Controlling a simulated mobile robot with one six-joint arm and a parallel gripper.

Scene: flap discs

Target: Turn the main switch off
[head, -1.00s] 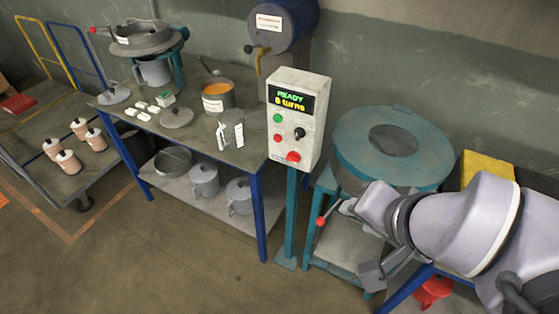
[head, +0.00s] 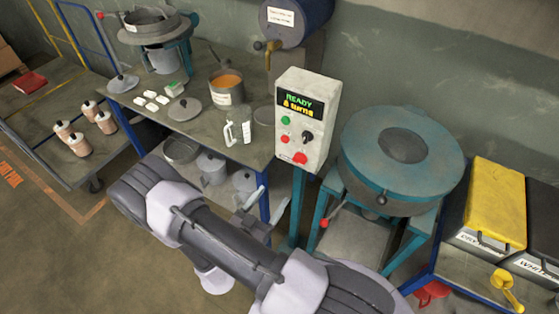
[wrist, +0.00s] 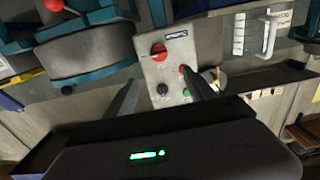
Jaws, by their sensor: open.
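The main switch is most likely the large red knob (head: 300,158) low on the front of the grey control box (head: 320,95). In the wrist view the box is upside down, and the red knob (wrist: 158,50) sits beside a small label (wrist: 177,34). The black selector (head: 307,137), green button (head: 286,120) and small red button (head: 284,139) are above it in the head view. My gripper (head: 272,195) is open and empty, below and left of the box. In the wrist view its fingers (wrist: 160,75) frame the box face, apart from it.
A teal round machine (head: 368,165) stands right of the box, with a red-tipped lever (head: 324,223). A yellow-lidded bin (head: 495,205) stands far right.

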